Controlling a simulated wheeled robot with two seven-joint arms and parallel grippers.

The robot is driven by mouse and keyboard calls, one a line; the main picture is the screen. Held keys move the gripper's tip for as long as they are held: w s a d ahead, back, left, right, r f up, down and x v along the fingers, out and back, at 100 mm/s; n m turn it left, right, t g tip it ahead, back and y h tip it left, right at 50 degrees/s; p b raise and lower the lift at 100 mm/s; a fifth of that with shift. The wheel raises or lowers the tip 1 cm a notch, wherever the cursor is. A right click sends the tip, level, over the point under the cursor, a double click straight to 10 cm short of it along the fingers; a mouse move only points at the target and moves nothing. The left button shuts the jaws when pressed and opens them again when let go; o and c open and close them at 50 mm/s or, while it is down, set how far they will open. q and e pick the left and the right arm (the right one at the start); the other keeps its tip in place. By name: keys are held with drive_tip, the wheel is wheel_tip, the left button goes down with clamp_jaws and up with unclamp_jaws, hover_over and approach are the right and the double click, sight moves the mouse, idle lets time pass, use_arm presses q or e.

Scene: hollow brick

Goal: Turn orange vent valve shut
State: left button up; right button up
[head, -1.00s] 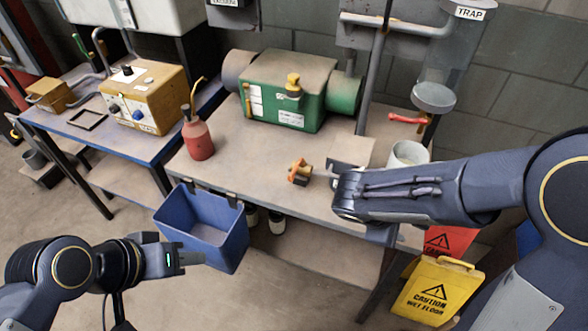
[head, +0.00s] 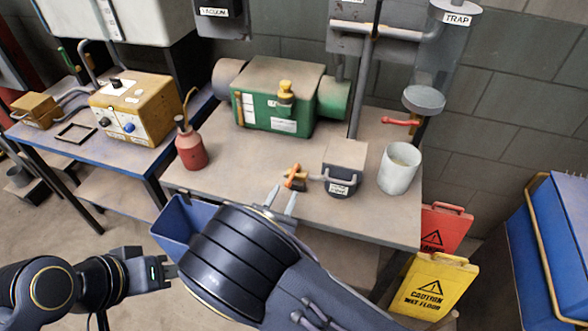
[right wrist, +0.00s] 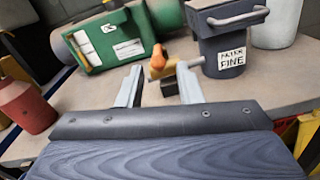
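The orange vent valve (head: 295,177) sits on the bench beside a dark grey canister, its orange handle tilted upward. In the right wrist view the orange handle (right wrist: 157,62) shows beyond the fingertips, roughly between them in the picture. My right gripper (head: 281,197) is open and empty, just in front of the valve and apart from it; its two fingers also show in the right wrist view (right wrist: 158,84). My left gripper (head: 170,271) is low at the left in front of the blue bin; its fingers are too unclear to judge.
The canister (head: 344,168) stands right of the valve, with a white pot (head: 399,168) beyond it. A green machine (head: 278,98) is behind, a red oil can (head: 190,146) to the left. A red handle (head: 400,122) hangs under the trap. The blue bin (head: 180,222) is partly hidden by my arm.

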sight(293, 173)
drive_tip(key=p+x, duration=0.1)
drive_tip(key=x, duration=0.7)
drive_tip(key=shift+w+a+p, duration=0.1)
drive_tip(key=shift+p, duration=0.2)
clamp_jaws()
